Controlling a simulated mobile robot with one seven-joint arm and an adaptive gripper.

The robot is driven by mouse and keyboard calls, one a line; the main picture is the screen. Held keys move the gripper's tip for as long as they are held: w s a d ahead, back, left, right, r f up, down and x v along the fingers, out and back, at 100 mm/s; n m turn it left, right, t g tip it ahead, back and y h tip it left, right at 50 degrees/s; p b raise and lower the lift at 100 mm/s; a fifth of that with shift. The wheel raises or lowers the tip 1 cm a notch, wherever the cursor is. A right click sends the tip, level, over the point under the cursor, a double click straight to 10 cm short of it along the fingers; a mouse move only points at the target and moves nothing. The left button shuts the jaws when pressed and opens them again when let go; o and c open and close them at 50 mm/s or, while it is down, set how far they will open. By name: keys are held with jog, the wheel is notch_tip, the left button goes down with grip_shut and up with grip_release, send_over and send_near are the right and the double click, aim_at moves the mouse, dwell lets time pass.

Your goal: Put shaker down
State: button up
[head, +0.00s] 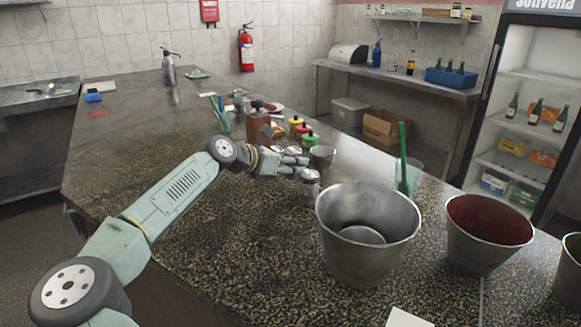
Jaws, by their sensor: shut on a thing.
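My gripper (297,166) is at the end of my arm, over the middle of the speckled dark counter (220,235). It is shut on a small silver metal shaker (309,188), which hangs upright at its fingertips. The shaker's base is close to the countertop; I cannot tell whether it touches. The shaker is just left of and behind a large metal bucket (365,235).
A small metal cup (322,157) and colored-lid containers (303,131) stand behind my gripper. A clear container with a green item (404,160) and a red-lined bucket (487,235) are to the right. The counter's front left is clear.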

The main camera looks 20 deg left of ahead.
jog(key=shift+s+a+f+p, duration=0.15)
jog(key=shift+f+p, duration=0.35)
jog(key=shift+f, duration=0.75)
jog(key=shift+f+b, duration=0.35)
jog(key=o, duration=1)
jog(key=shift+r, duration=0.1)
jog(key=shift+c, duration=0.2)
